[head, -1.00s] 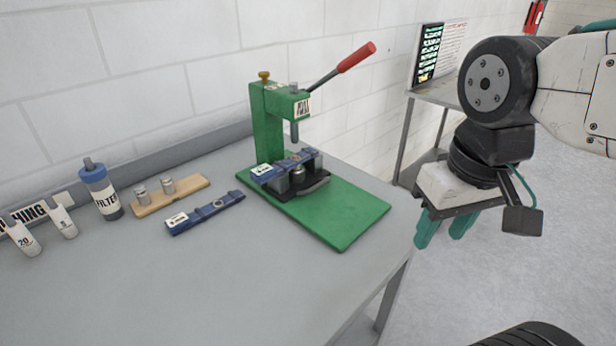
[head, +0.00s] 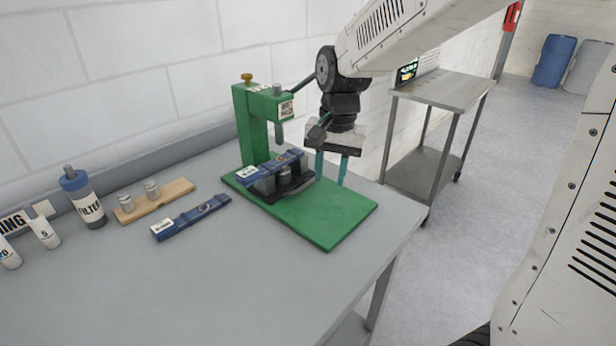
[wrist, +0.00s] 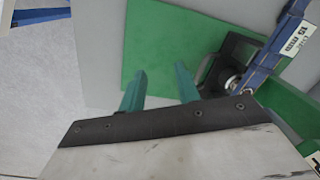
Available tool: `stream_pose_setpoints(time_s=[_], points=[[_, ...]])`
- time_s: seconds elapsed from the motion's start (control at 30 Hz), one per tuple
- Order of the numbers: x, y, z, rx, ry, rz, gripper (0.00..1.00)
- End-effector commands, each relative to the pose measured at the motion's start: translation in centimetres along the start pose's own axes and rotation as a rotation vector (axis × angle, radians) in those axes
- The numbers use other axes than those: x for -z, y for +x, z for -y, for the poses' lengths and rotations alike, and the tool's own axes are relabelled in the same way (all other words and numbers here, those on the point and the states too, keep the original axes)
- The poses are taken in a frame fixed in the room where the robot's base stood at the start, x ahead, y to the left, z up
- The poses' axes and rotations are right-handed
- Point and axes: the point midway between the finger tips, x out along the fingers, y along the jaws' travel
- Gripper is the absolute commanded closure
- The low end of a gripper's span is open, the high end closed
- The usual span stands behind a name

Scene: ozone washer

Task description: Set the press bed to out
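The green arbor press (head: 252,130) stands on a green base plate (head: 330,222) on the grey bench. Its dark press bed (head: 299,192) lies low on the plate, with a small metal cylinder (head: 285,173) on it and a blue labelled bar (head: 268,169) above. The bed also shows in the wrist view (wrist: 232,52), beside the blue bar (wrist: 278,42). My gripper (head: 331,180) points down over the plate's right part, right of the bed. Its two teal fingers are apart with nothing between them, also in the wrist view (wrist: 158,85). The press lever is mostly hidden behind my arm.
The front of the bench is clear. A metal cart (head: 440,95) stands behind at the right.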

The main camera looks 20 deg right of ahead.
Motion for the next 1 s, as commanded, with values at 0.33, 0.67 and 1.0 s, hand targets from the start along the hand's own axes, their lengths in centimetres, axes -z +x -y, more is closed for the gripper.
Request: stream_pose_setpoints(time_s=[0.33,0.67,1.0], points=[[5.4,-0.7,5.0,0.134,0.415,-0.089,0.67],[5.7,2.2,5.3,0.136,0.463,-0.086,0.67],[6.3,6.6,5.8,0.137,0.462,-0.087,0.67]])
